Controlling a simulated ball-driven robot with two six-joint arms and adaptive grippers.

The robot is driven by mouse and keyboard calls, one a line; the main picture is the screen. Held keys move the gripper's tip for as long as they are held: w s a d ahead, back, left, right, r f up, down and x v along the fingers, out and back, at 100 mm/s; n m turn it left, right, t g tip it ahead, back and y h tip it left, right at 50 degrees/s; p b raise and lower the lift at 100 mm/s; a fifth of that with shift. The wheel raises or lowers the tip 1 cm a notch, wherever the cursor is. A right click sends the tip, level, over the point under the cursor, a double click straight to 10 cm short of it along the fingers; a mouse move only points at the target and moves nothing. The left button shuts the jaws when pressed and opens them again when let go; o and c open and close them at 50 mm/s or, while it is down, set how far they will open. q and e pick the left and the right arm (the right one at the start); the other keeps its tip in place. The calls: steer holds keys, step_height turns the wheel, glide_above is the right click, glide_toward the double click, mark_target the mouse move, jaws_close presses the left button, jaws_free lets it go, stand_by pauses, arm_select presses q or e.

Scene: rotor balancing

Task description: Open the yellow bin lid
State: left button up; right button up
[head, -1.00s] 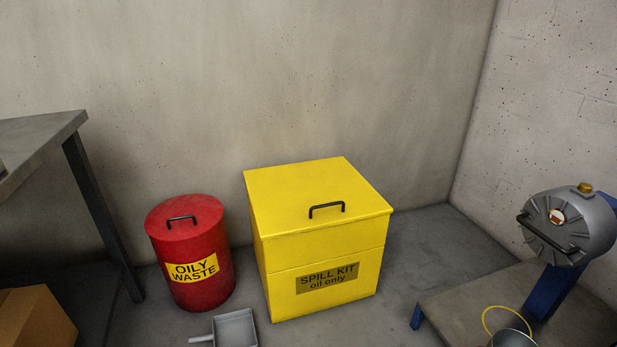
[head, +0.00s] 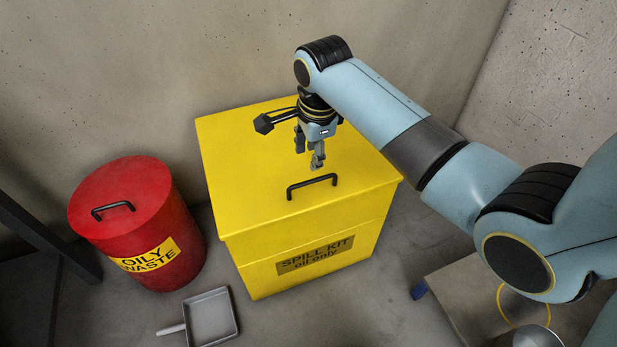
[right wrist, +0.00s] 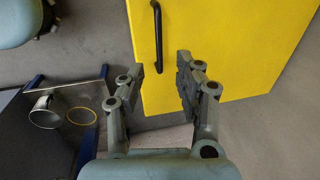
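The yellow bin (head: 300,245), labelled "SPILL KIT oil only", stands on the floor with its flat lid (head: 245,150) shut. A black bar handle (head: 312,187) sits near the lid's front edge. My right gripper (head: 311,165) points down over the lid, just behind the handle in the head view, and is apart from it. In the right wrist view, the fingers (right wrist: 168,72) are spread and empty. The handle (right wrist: 157,35) shows there beyond the left fingertip, over the yellow lid (right wrist: 225,45). My left gripper is not in view.
A red oily waste can (head: 135,225) with a black handle stands left of the bin. A grey dustpan (head: 210,318) lies on the floor in front. At right is a low platform (head: 450,285) with a yellow-handled bucket (head: 530,338). The wall is close behind the bin.

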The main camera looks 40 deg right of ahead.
mark_target(307, 182)
steer(key=f+b, duration=0.1)
steer(key=f, duration=0.2)
steer(key=w+f+b, duration=0.1)
steer(key=f, duration=0.2)
steer(key=f+b, duration=0.2)
steer(key=f, duration=0.1)
steer(key=shift+w+d+f, duration=0.15)
steer(key=shift+w, duration=0.1)
steer(key=shift+w+f, duration=0.1)
steer(key=shift+f, duration=0.3)
steer(key=c, duration=0.6)
arm_select(q)
steer(key=f, duration=0.2)
steer(key=a+f, duration=0.1)
steer(key=f, duration=0.1)
steer(key=shift+s+f, duration=0.1)
steer(key=shift+s, duration=0.25)
arm_select(e)
jaws_close()
